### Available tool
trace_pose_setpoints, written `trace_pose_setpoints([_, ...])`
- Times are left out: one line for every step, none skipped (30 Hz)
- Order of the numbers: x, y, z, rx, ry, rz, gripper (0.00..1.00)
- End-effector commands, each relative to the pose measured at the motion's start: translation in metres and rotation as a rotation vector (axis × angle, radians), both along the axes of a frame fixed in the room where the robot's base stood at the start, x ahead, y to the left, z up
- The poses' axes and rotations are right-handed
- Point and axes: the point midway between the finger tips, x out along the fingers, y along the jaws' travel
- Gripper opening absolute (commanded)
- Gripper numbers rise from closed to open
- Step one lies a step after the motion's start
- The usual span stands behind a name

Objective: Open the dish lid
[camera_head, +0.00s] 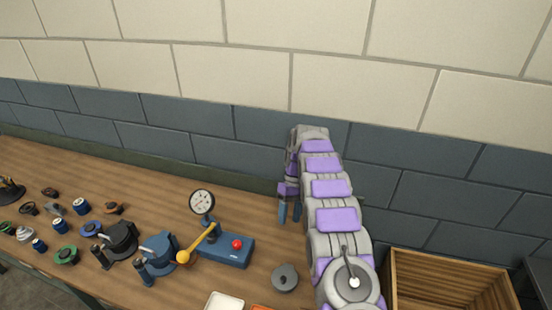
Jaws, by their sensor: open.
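A round grey dish lid (285,277) with a small knob on top lies near the front of the wooden table, to the right of the blue device. It looks seated flat; whether a dish is beneath it I cannot tell. My gripper (290,212) hangs pointing down above the back part of the table, farther back than the lid and apart from it. Its two blue-grey fingertips are open with nothing between them.
A blue device (227,252) with a red button, yellow-handled lever and dial gauge (202,203) stands left of the lid. Several small parts fill the table's left. A white tray (224,303) is at the front edge. A wooden crate (396,282) stands right; a wall is behind.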

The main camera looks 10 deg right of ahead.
Motion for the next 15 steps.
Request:
trace_pose_setpoints([0.0, -0.002, 0.0, 0.001, 0.0, -0.002, 0.48])
trace_pose_setpoints([0.0, -0.002, 0.0, 0.001, 0.0, -0.002, 0.48])
trace_pose_setpoints([-0.001, -0.003, 0.002, 0.001, -0.001, -0.003, 0.48])
trace_pose_setpoints([-0.001, -0.003, 0.003, -0.001, -0.002, -0.004, 0.48])
trace_pose_setpoints([-0.002, -0.002, 0.006, -0.002, -0.003, -0.006, 0.48])
trace_pose_setpoints([-0.004, -0.002, 0.01, -0.006, -0.005, -0.011, 0.48])
trace_pose_setpoints([-0.006, -0.001, 0.014, -0.01, -0.007, -0.014, 0.48])
trace_pose_setpoints([-0.008, 0.0, 0.018, -0.013, -0.009, -0.017, 0.48])
trace_pose_setpoints([-0.011, 0.001, 0.025, -0.018, -0.014, -0.022, 0.48])
trace_pose_setpoints([-0.013, 0.002, 0.03, -0.023, -0.019, -0.027, 0.48])
trace_pose_setpoints([-0.016, 0.002, 0.036, -0.027, -0.022, -0.033, 0.48])
trace_pose_setpoints([-0.02, 0.002, 0.043, -0.034, -0.027, -0.04, 0.48])
trace_pose_setpoints([-0.023, 0.003, 0.048, -0.038, -0.032, -0.046, 0.48])
trace_pose_setpoints([-0.027, 0.003, 0.054, -0.042, -0.035, -0.05, 0.48])
trace_pose_setpoints([-0.033, 0.004, 0.061, -0.049, -0.037, -0.057, 0.48])
